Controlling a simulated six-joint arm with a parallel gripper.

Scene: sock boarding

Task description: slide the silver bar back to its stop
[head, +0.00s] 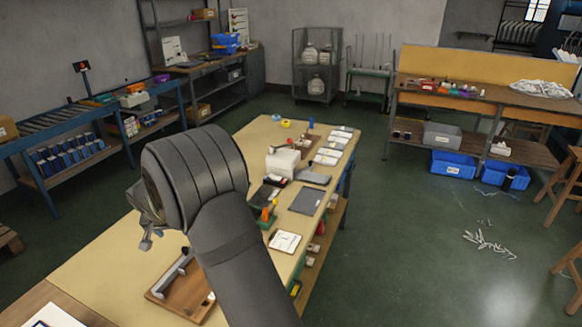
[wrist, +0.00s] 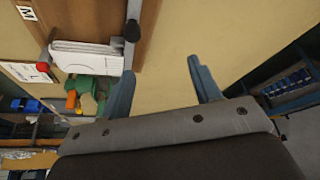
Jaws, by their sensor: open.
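A brown wooden board (head: 184,301) lies on the near part of the tan table, with the silver bar (head: 173,275) across it. The wrist view shows part of the board (wrist: 92,18) at upper left. There the bar (wrist: 134,8) stands at the board's edge, with a dark round knob (wrist: 132,31) on it. My gripper (head: 147,240) is open and appears above the table, left of the bar in the head view. Its two fingers (wrist: 163,88) are spread with bare table between them; the knob is beyond the left finger. My arm hides part of the board.
A white card (head: 285,242), a dark panel (head: 307,200) and a white box (head: 283,161) stand farther along. Bare tabletop (head: 95,265) is clear at left.

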